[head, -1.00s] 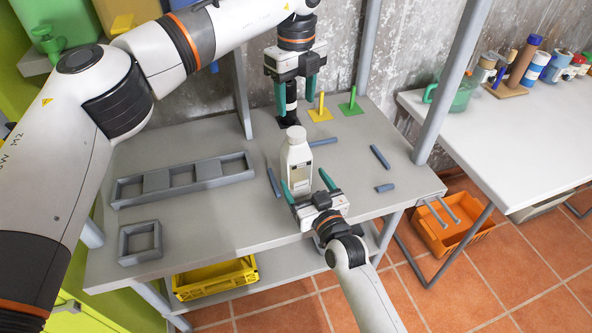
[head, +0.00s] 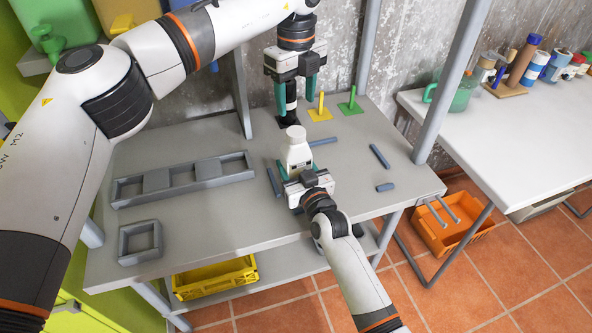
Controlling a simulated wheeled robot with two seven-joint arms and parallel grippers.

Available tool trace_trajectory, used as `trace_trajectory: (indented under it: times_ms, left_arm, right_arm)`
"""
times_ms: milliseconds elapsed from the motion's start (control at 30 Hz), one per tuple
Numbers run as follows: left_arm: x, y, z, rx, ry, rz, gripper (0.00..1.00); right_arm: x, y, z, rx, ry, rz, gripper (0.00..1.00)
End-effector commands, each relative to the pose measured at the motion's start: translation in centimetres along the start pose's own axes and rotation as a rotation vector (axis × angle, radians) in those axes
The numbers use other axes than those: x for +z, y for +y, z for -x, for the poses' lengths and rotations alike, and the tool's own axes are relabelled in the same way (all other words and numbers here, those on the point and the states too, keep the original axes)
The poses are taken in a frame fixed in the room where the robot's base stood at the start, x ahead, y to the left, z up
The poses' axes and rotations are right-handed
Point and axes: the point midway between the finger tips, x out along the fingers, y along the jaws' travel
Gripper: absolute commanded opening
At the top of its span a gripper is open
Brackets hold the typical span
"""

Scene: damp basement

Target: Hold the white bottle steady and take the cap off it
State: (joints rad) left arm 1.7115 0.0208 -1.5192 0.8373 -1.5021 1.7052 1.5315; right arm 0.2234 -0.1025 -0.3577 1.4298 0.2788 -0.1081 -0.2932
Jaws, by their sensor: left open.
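The white bottle (head: 298,154) stands upright near the middle of the grey table (head: 190,220), its pale cap (head: 296,132) on top. My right gripper (head: 298,170) comes from the front, low on the bottle. A green finger shows at the bottle's left side; the hand hides the bottle's lower part, and whether the fingers press on it cannot be told. My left gripper (head: 295,103) points down, open, behind and above the bottle. A black post (head: 291,100) shows between its fingers; it holds no cap.
Yellow (head: 320,108) and green (head: 350,101) posts stand at the back. Blue-grey rods (head: 379,157) lie around the bottle. A grey three-part frame (head: 183,179) and a square frame (head: 139,241) lie at left. A grey upright (head: 440,90) rises at right.

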Motion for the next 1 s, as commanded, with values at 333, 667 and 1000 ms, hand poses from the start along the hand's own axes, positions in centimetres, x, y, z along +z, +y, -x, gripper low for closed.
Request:
trace_trajectory:
  times_ms: [333, 667, 1000]
  left_arm:
    - [0.0, 0.0, 0.0, 0.0, 0.0, -0.029, 0.6]
    - [0.0, 0.0, 0.0, 0.0, 0.0, -0.547, 0.6]
    - [0.0, 0.01, 0.01, 0.001, 0.0, -1.278, 0.6]
  right_arm:
    - [-0.04, -0.02, 0.03, 0.0, 0.001, 0.0, 0.0]
    - [-0.06, -0.03, 0.03, 0.0, 0.001, 0.0, 0.0]
    - [-0.08, -0.03, 0.03, 0.0, 0.002, 0.001, 0.0]
